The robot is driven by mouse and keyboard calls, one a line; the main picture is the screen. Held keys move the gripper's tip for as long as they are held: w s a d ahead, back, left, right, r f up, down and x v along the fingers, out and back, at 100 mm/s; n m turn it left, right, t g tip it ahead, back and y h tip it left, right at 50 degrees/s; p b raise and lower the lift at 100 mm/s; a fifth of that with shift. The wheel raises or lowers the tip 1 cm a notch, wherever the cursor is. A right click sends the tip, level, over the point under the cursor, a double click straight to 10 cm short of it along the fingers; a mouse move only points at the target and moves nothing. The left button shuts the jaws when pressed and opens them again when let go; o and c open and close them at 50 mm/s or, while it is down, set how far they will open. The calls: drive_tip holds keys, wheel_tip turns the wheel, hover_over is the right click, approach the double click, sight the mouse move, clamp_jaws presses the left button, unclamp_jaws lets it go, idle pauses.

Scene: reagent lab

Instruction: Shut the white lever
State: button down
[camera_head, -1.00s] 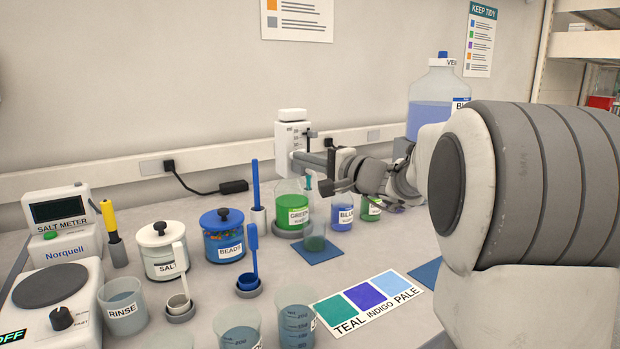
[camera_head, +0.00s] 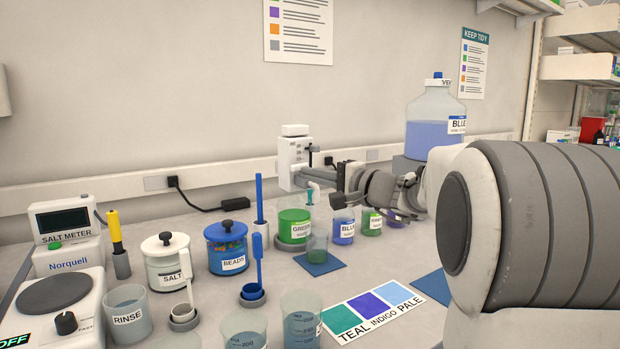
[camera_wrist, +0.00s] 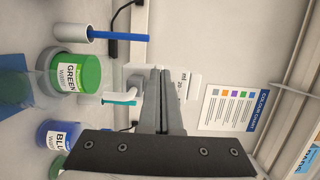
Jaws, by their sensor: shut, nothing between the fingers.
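A white dispenser (camera_head: 293,163) stands at the wall behind the green beaker (camera_head: 294,226). In the wrist view its body (camera_wrist: 189,84) carries a volume scale. A white, bent lever-like part (camera_wrist: 128,88) with a teal piece (camera_wrist: 118,103) shows beside the fingers; I cannot tell for certain that this is the lever, or its position. My gripper (camera_wrist: 160,72) is shut and empty, its fingertips close to the dispenser; contact cannot be made out. In the head view my gripper (camera_head: 338,186) is small, just right of the dispenser and above the beakers.
A green beaker labelled GREEN and a blue beaker (camera_head: 344,227) stand below and near my gripper. A large blue bottle (camera_head: 434,122) stands behind my arm. A blue-handled tool (camera_head: 259,205) stands left of the dispenser. Jars and cups fill the front bench.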

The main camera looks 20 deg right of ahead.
drive_tip(key=s+a, duration=0.3)
drive_tip(key=s, duration=0.7)
drive_tip(key=shift+s, duration=0.15)
